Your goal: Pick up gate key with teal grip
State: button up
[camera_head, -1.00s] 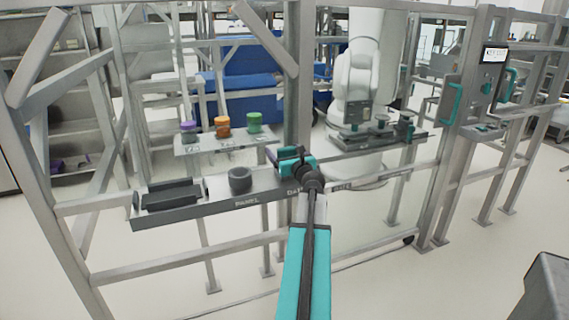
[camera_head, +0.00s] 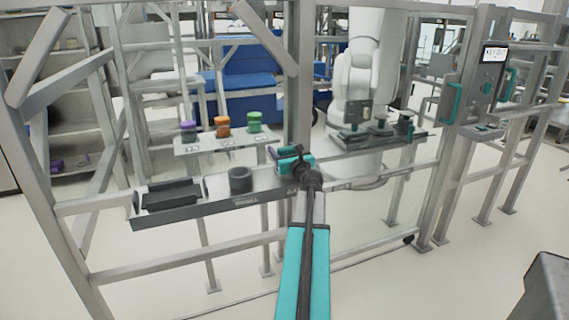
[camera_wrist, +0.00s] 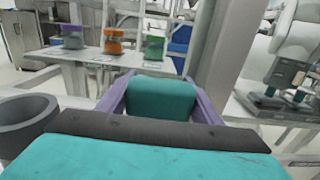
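The gate key's teal grip (camera_wrist: 160,97) is a rounded block in the middle of the wrist view. The two purple fingers of my gripper (camera_wrist: 160,88) lie along its left and right sides, with no gap that I can see. In the head view my gripper (camera_head: 283,152) is at the right part of the grey shelf, beside the upright post. The arm and gripper hide most of the key there. The key's lower part is hidden, and I cannot tell whether it touches the shelf.
A dark grey ring-shaped cup (camera_head: 240,180) stands close left of my gripper, with a black tray (camera_head: 172,195) farther left. Behind are purple (camera_head: 188,127), orange (camera_head: 222,127) and green (camera_head: 254,123) items on a plate. A metal post (camera_head: 299,100) rises close behind. A panel screen (camera_head: 495,53) is at right.

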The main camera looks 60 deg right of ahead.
jog(key=shift+c, duration=0.7)
jog(key=shift+r+p, duration=0.9)
jog(key=shift+r, duration=4.1)
jog(key=shift+r, duration=0.1)
jog(key=shift+r+p, duration=2.95)
jog(key=shift+p, duration=0.2)
jog(key=shift+f, duration=0.1)
